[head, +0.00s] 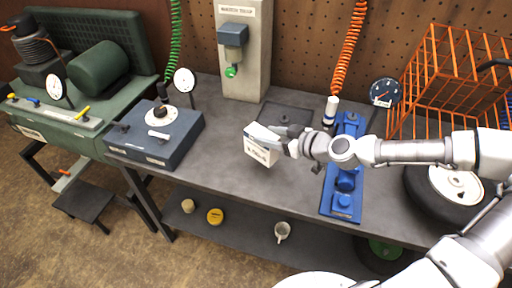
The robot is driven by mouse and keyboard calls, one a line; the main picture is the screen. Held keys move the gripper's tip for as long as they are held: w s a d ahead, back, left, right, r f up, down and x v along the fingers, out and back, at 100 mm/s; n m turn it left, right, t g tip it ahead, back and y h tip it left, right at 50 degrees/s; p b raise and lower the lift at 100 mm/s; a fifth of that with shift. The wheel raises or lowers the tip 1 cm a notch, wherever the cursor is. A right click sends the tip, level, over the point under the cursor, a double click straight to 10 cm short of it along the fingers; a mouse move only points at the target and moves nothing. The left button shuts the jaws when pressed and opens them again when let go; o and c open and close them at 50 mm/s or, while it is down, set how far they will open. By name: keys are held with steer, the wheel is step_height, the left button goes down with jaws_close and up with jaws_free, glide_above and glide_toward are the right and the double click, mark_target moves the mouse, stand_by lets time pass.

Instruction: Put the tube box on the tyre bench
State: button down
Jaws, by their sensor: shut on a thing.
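My gripper (287,143) is shut on a small white box with dark print, the tube box (262,153). The gripper comes in from the right and hides part of the box. The box is over the middle of the grey tyre bench (228,160), slightly tilted in the picture. I cannot tell whether it touches the bench top.
A blue-grey gauge unit (158,134) stands on the bench's left part. A blue clamp-like tool (343,190), a dial gauge (384,92), a wheel (452,188) and an orange wire cage (450,80) are at the right. A grey post (243,60) stands behind. A lower shelf (250,238) holds a mug (282,231).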

mark_target(256, 147)
steer(key=x, duration=0.4)
steer(key=shift+s+a+f, duration=0.2)
steer(key=shift+a+f, duration=0.15)
steer(key=shift+f, duration=2.15)
steer(key=shift+f+b, duration=0.1)
steer(key=shift+b, duration=0.2)
steer(key=shift+f, duration=0.15)
steer(key=shift+c, duration=0.9)
jaws_free()
